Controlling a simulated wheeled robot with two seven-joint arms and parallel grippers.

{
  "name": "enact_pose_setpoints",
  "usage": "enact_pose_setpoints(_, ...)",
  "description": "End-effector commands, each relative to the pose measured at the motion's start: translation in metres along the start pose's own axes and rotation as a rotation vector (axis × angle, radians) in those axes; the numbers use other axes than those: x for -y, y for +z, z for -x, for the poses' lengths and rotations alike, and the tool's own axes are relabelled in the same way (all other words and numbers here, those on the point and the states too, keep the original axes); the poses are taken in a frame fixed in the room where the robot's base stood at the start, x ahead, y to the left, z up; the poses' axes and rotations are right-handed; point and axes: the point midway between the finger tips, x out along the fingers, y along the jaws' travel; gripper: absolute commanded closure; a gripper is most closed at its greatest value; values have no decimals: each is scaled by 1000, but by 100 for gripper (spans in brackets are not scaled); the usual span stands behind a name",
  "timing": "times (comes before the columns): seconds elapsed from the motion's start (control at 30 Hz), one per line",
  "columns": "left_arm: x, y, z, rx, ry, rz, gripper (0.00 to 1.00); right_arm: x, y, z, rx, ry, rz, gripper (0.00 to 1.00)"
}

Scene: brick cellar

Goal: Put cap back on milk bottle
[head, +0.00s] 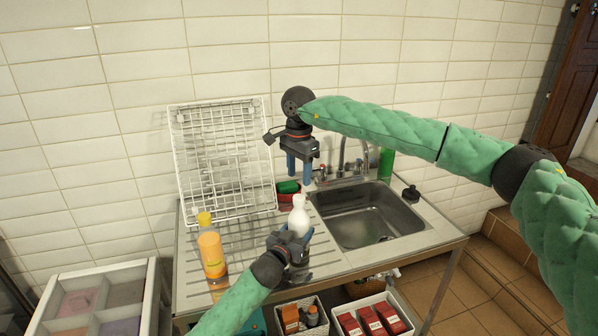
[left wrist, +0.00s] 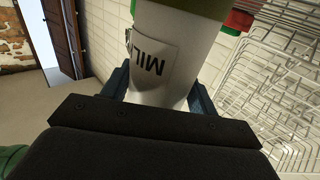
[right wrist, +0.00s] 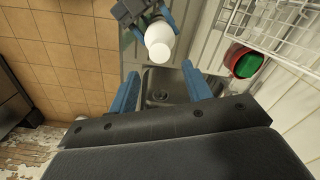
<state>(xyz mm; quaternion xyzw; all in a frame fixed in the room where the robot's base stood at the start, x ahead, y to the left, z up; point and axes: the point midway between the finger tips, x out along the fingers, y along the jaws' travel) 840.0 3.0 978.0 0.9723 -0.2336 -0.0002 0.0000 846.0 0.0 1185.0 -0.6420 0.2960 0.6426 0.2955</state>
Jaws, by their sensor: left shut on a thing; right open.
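The white milk bottle (head: 298,218) is upright at the front left of the sink in the head view. My left gripper (head: 290,240) is shut around its body. In the left wrist view, the bottle's upside-down label (left wrist: 155,62) shows between the blue fingers. My right gripper (head: 299,180) points down, open and empty, above and behind the bottle. In the right wrist view, the bottle's rounded white top (right wrist: 158,45) lies beyond the spread fingers, apart from them. I cannot make out the cap in any view.
An orange bottle with a yellow top (head: 212,250) stands left of my left gripper. A white dish rack (head: 222,150) leans on the wall. A red bowl with a green item (head: 287,190) is behind the bottle. The sink (head: 365,215) is to the right; a small black object (head: 411,193) sits beside it.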

Motion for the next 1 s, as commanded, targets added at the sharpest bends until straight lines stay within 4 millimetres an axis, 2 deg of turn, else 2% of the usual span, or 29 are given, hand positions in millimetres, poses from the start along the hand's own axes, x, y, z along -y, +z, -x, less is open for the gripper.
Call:
enact_pose_setpoints(0.17, 0, 1, 0, 1, 0, 0, 100, 0, 0, -13, 1, 1, -1, 51)
enact_pose_setpoints(0.6, 0, 0, 0, 1, 0, 0, 100, 0, 0, -69, 1, 1, -2, 51)
enact_pose_setpoints(0.77, 0, 0, 0, 1, 0, 0, 100, 0, 0, -78, 0, 0, -2, 51)
enact_pose_setpoints(1.0, 0, 1, 0, 1, 0, 0, 100, 0, 0, -78, 0, 0, -2, 51)
